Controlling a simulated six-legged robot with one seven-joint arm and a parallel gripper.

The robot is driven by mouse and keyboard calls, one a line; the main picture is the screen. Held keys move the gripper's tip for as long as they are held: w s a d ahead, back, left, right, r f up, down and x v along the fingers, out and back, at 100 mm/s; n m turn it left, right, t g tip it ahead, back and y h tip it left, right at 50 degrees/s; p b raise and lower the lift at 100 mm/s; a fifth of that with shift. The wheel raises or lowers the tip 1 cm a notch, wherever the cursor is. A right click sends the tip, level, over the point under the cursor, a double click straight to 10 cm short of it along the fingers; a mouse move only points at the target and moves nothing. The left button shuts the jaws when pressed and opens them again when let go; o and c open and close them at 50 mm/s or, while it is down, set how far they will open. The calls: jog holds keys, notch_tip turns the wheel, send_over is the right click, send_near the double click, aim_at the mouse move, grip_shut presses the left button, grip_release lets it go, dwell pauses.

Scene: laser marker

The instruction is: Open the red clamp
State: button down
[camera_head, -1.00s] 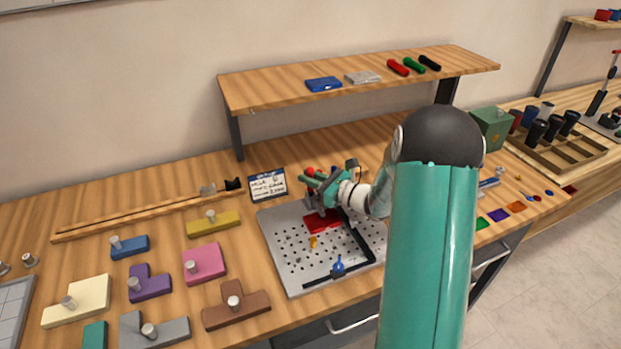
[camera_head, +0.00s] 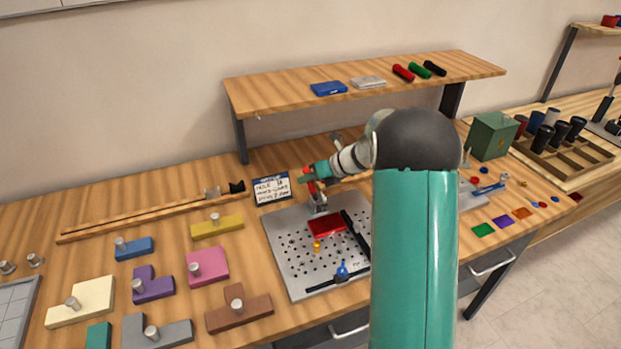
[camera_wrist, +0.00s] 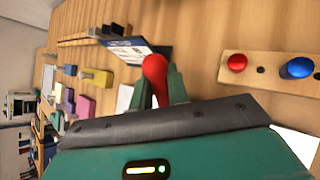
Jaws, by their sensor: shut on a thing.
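The red clamp stands at the back of the perforated grey plate (camera_head: 290,262). Its metal body (camera_head: 318,207) shows below my gripper (camera_head: 311,178) in the head view. My gripper is shut on the clamp's red handle, which also shows as a rounded red grip (camera_wrist: 154,67) between the two green fingers in the wrist view. My gripper (camera_wrist: 159,75) hides the lower part of the handle there. A flat red block (camera_head: 326,225) lies on the plate in front of the clamp. I cannot see whether the clamp's arm touches the block.
A handwritten sign (camera_head: 272,188) stands close behind the plate. A shelf (camera_head: 290,97) overhangs the back. Coloured knobbed pieces lie left. A board with red and blue buttons (camera_wrist: 268,68) is near.

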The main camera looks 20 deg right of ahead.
jog(key=shift+w+f+m+g, duration=0.25)
jog(key=shift+f+g, duration=0.1)
jog(key=shift+g, duration=0.3)
jog(key=shift+w+f+m+g, duration=0.2)
jog(key=shift+f+m+g, duration=0.1)
jog(key=shift+g, duration=0.35)
jog(key=shift+d, duration=0.1)
jog(key=c, duration=1.4)
grip_release()
jog(key=v, duration=1.3)
jog(key=shift+r, duration=0.35)
jog(key=shift+s, duration=0.15)
